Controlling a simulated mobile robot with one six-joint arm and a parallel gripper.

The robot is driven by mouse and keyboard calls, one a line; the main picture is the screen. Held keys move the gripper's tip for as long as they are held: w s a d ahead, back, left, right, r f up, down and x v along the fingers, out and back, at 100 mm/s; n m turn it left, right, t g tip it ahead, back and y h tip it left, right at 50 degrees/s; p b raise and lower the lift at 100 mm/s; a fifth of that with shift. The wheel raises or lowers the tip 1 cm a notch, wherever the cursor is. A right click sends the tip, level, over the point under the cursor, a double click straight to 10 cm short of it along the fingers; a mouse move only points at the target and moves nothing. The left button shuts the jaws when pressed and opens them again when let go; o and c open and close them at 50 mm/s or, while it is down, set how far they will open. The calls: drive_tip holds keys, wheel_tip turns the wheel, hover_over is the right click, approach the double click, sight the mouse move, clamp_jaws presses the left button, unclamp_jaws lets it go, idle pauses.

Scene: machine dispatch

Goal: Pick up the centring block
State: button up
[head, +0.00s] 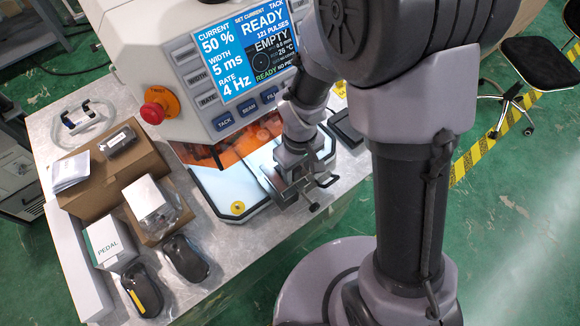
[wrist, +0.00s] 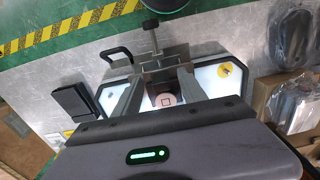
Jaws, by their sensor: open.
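My gripper (wrist: 162,85) is open, its two grey fingers spread over a lit white work plate (wrist: 207,80). Between the fingers lies a small pinkish piece with a square mark (wrist: 166,100). A metal clamp-like block with a screw (wrist: 163,60) sits just beyond the fingertips. I cannot tell for sure which of these is the centring block, or whether the fingers touch either one. In the head view my gripper (head: 276,180) is low at the front of the machine, beside the metal block (head: 293,184); the pinkish piece is hidden there.
The machine (head: 215,75) with its READY screen and orange window stands close behind my gripper. A yellow disc (head: 238,207) lies on the plate. A black handle (wrist: 117,54) and a dark flat box (wrist: 71,101) are nearby. Cartons, including the PEDAL box (head: 108,243), crowd the left bench.

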drive_tip(key=shift+w+f, duration=0.1)
drive_tip(key=shift+f, duration=0.8)
drive_tip(key=shift+r, duration=0.1)
drive_tip(key=shift+c, duration=0.2)
clamp_jaws()
